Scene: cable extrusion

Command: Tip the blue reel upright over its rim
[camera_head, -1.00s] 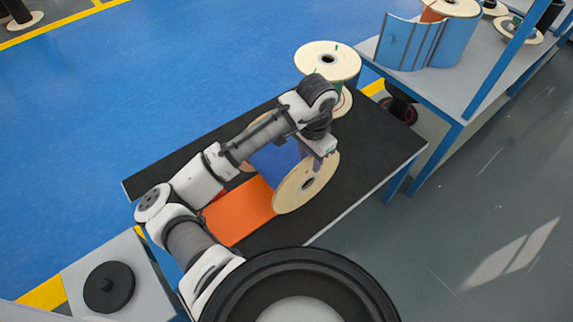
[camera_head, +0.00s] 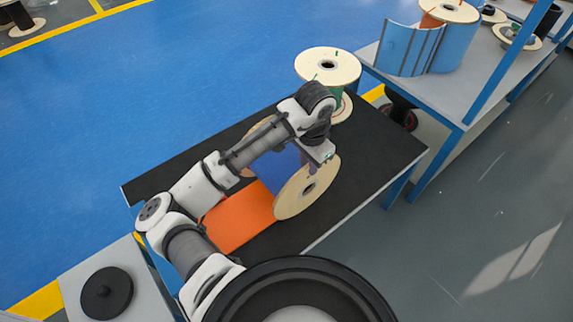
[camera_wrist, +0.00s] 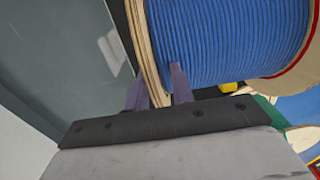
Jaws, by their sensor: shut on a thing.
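The blue reel (camera_head: 285,160) has blue cable wound between two pale wooden flanges. It rests on its rims on the black-topped table, its axis roughly level. Its near flange (camera_head: 307,190) faces front right; the far flange is largely hidden behind my arm. My gripper (camera_head: 318,160) is at the top of the near flange. In the wrist view, my gripper's two fingers (camera_wrist: 158,82) straddle the flange edge (camera_wrist: 140,45), one on the outer face and one beside the blue winding (camera_wrist: 225,40). It is shut on this rim.
An orange sheet (camera_head: 238,215) lies on the black table (camera_head: 385,150) left of the reel. A green-wound reel (camera_head: 327,68) stands upright at the table's back corner. A blue-framed bench (camera_head: 450,100) with more reels is at the right. A grey surface with a black disc (camera_head: 107,293) is front left.

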